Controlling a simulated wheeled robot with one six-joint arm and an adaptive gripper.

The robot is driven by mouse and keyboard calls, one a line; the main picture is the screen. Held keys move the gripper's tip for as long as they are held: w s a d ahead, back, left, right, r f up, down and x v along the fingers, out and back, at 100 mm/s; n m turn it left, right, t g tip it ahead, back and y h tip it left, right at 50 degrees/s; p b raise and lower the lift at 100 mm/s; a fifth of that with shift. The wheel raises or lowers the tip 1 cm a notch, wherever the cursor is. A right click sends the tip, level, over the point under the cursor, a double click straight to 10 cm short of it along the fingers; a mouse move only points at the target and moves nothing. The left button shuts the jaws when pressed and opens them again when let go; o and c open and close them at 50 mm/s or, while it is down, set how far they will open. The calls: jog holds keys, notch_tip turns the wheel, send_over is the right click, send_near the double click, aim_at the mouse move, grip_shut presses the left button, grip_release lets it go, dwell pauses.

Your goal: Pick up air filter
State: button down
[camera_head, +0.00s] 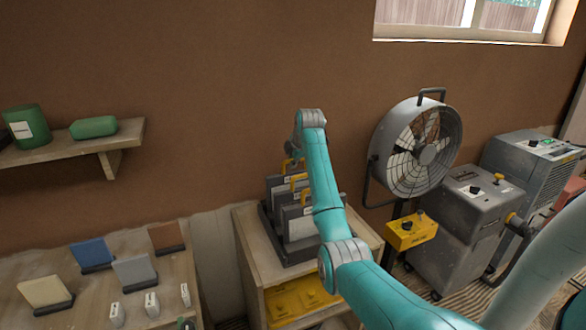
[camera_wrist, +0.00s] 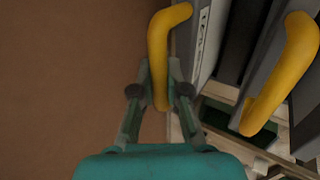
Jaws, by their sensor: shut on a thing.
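Grey air filters with yellow handles stand upright in a dark rack (camera_head: 287,256) on a wooden cabinet. My gripper (camera_head: 295,152) is above the rearmost air filter (camera_head: 274,184). In the wrist view my gripper (camera_wrist: 160,72) is shut on that filter's yellow handle (camera_wrist: 157,42), one finger on each side. The filter's grey edge (camera_wrist: 203,45) shows to the right of the handle. Another filter's yellow handle (camera_wrist: 284,75) is further right and free. My arm hides part of the filters in the head view. I cannot tell whether the held filter is clear of the rack.
A grey fan (camera_head: 420,147), a yellow control box (camera_head: 411,232) and a grey machine (camera_head: 468,220) stand to the right. At left is a table (camera_head: 85,300) with colored panels. A wall shelf (camera_head: 75,148) holds green containers. The brown wall is close behind the filters.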

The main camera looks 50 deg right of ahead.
notch_tip(320, 180, up, 27)
jog(key=shift+f, duration=0.2)
dwell(0.3)
